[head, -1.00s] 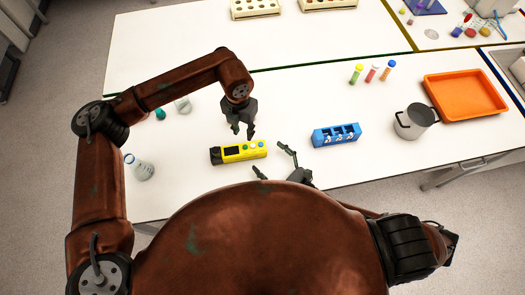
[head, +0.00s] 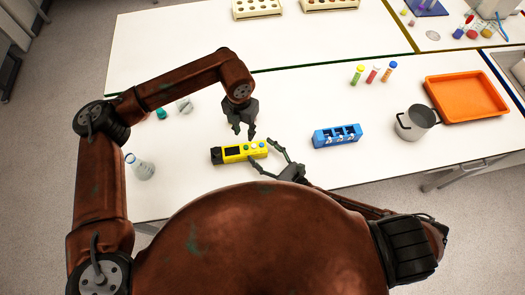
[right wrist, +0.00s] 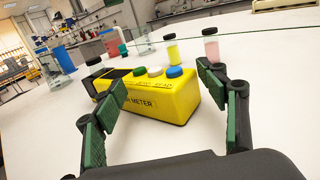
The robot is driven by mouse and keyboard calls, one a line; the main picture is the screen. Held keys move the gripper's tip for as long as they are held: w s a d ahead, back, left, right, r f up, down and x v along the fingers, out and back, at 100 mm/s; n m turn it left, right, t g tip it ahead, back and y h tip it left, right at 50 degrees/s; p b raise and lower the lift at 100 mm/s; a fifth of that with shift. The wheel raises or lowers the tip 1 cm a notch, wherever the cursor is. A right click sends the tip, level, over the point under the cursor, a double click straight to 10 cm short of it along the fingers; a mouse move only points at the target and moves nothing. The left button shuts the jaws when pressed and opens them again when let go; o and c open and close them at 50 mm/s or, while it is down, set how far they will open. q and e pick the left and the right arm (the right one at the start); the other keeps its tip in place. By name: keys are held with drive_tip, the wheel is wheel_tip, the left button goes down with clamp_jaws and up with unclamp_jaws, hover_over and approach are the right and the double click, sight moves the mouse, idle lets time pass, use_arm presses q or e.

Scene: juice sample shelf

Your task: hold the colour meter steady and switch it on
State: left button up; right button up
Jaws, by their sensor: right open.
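The yellow colour meter (head: 232,153) lies on the white table, with a black end and dark screen at its left and white, green and blue buttons on top. It also shows in the right wrist view (right wrist: 170,104), where its lettered side faces me. My right gripper (head: 262,152) is open, its fingers around the meter's right end; in the right wrist view the open fingers (right wrist: 160,80) stand either side of the meter, and I cannot tell if they touch it. My left gripper (head: 244,135) points down just behind the meter, its fingers apart and empty.
A blue rack (head: 337,136) stands right of the meter. Beyond it are a metal pot (head: 414,122) and an orange tray (head: 465,96). Several coloured tubes (head: 373,75) stand behind. A glass flask (head: 140,168) is near the left edge.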

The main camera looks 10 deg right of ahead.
clamp_jaws()
idle(0.7)
idle(0.3)
drive_tip(key=c, duration=1.2)
unclamp_jaws()
drive_tip(key=shift+c, duration=0.2)
drive_tip(key=shift+d, duration=0.1)
drive_tip(key=v, duration=1.1)
drive_tip(key=shift+s+d, duration=0.2)
drive_tip(key=shift+s, duration=0.2)
